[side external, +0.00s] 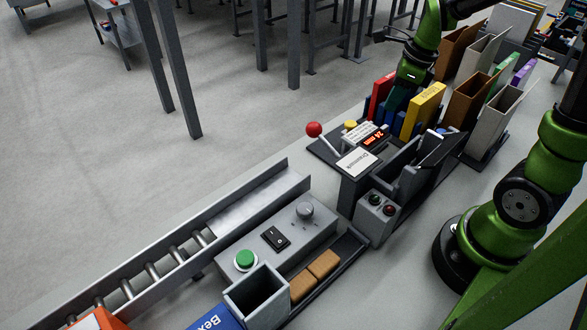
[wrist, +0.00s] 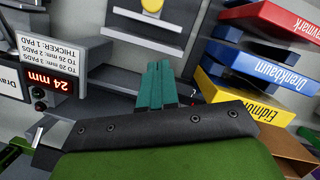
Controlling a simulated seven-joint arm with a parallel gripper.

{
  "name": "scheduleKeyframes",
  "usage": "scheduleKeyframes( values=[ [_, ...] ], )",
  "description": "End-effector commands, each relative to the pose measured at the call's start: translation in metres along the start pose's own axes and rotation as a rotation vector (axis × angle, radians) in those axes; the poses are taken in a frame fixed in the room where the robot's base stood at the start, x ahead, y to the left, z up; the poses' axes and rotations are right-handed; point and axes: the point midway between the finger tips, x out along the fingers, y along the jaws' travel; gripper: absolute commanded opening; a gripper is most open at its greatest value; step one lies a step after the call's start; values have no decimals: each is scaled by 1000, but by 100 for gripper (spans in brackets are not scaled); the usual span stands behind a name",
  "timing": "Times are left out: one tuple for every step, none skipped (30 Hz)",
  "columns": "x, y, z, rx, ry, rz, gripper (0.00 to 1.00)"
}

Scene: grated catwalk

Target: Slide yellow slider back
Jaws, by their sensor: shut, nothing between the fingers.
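I cannot tell for sure which is the yellow slider. A yellow round top (side external: 350,124) shows in the side view behind the display. My gripper's teal fingers (wrist: 161,82) are shut and empty, a little short of the strip in the wrist view. In the side view my gripper (side external: 395,103) is low between the red and yellow binders, its tips partly hidden.
A "24 mm" display (wrist: 48,83) and a sign (wrist: 48,55) are at the left. A red ball lever (side external: 314,130) sticks up at the station's edge.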

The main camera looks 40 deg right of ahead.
Motion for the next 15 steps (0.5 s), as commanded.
scheduleKeyframes(
  values=[
    [13,1,-1,1,6,5,0],
    [20,1,-1,0,7,5,0],
    [29,1,-1,-1,7,5,0],
    [35,1,-1,-1,6,4,0],
    [42,1,-2,0,7,3,0],
    [50,0,-2,1,6,3,0],
    [56,1,-2,0,6,4,0],
    [62,1,-2,0,6,4,0],
    [66,0,4,-5,3,1,0],
    [67,0,10,-6,1,-1,0],
    [68,0,14,-6,1,-1,0],
    [70,0,20,-6,0,-1,0],
    [72,0,23,-5,1,-1,0],
    [73,0,26,-6,1,0,0],
    [74,0,29,-5,0,-1,0]
  ],
)
